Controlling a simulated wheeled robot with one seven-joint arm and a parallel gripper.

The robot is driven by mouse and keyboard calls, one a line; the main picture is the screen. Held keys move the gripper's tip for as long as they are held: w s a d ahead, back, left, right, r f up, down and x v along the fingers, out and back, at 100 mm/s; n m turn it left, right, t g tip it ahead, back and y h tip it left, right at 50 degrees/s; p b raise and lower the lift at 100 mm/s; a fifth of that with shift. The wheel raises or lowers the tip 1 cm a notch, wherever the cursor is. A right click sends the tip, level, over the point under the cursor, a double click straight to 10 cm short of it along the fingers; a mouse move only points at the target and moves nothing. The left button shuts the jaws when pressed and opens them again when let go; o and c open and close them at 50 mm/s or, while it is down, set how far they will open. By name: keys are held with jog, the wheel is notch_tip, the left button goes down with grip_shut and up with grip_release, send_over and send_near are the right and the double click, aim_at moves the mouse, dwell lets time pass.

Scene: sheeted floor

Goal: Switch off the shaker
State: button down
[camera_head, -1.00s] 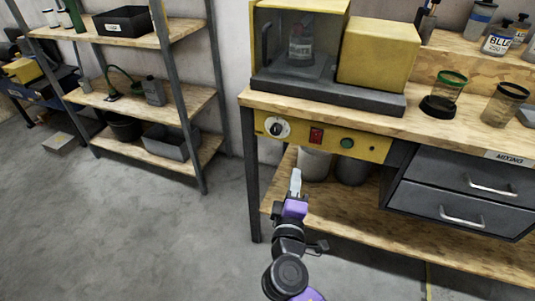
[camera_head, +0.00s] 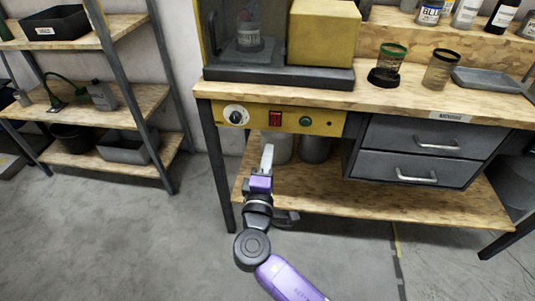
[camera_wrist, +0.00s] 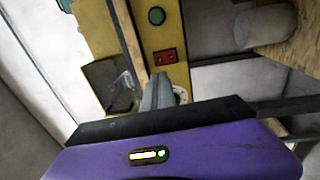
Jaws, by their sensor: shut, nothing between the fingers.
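The shaker (camera_head: 290,45) is a yellow machine with a grey base and a windowed chamber at left, standing on the wooden bench. A can with a label shows inside the chamber. Its yellow control panel (camera_head: 340,124) hangs under the bench's front edge. The panel carries a dial (camera_head: 236,115), a red switch (camera_head: 275,119) and a green button (camera_head: 306,121). The red switch (camera_wrist: 165,57) and green button (camera_wrist: 157,16) also show in the wrist view. My gripper (camera_head: 267,158) is shut and empty, below and in front of the panel, apart from it. Its fingers (camera_wrist: 157,92) point toward the panel.
A shelf rack (camera_head: 85,95) stands at left. Grey drawers (camera_head: 420,150) are right of the panel. Cups, a grey tray (camera_head: 490,79) and bottles are on the bench. Grey buckets (camera_head: 314,149) stand on the lower shelf (camera_head: 350,200). The floor in front is clear.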

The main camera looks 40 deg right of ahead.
aim_at(275, 117)
jog(key=x, duration=1)
jog(key=shift+w+d, duration=0.2)
jog(key=shift+d, duration=0.15)
jog(key=shift+w+d, duration=0.1)
jog(key=shift+d, duration=0.15)
jog(key=shift+a+r, duration=0.1)
jog(key=shift+r, duration=0.05)
